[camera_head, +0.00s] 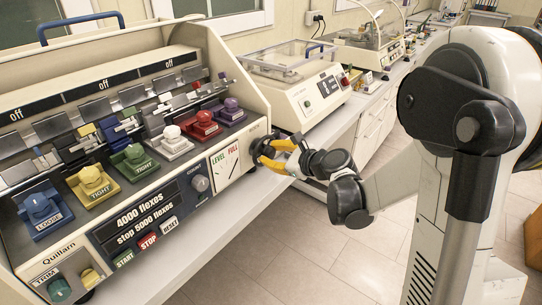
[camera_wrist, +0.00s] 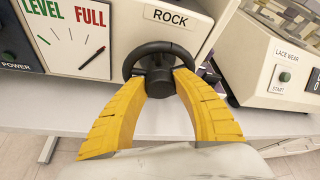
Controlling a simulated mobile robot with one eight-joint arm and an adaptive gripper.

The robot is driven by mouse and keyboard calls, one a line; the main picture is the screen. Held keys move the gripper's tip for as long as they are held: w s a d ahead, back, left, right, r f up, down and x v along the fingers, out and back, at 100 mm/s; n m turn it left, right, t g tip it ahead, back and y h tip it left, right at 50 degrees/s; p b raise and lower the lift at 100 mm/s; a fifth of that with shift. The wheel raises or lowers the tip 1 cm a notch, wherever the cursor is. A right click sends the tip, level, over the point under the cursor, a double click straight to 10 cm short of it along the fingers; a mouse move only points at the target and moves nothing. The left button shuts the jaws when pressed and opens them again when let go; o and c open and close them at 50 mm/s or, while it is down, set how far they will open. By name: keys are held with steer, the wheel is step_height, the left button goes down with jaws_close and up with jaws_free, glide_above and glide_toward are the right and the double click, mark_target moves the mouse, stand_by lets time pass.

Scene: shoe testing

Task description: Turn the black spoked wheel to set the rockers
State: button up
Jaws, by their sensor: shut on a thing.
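The black spoked wheel (camera_wrist: 159,73) is on the front of the cream flexing machine, below the ROCK label (camera_wrist: 166,16) in the wrist view. In the head view the wheel (camera_head: 258,149) is at the machine's right end, partly hidden by my fingers. My gripper (camera_wrist: 162,84) has its yellow fingers closed in on the wheel's lower middle, one on each side. My gripper (camera_head: 278,152) reaches it from the right in the head view.
The machine's colored clamp knobs (camera_head: 92,180) and a panel reading 4000 flexes (camera_head: 147,214) are on the left. A LACE WEAR machine (camera_wrist: 283,75) stands close right of the wheel. Open floor (camera_head: 305,262) lies in front of the bench.

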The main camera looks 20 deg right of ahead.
steer(key=shift+n+t+h+b, duration=0.3)
steer(key=shift+n, duration=0.2)
stand_by(0.3)
steer(key=o, duration=1.2)
steer(key=v, duration=1.2)
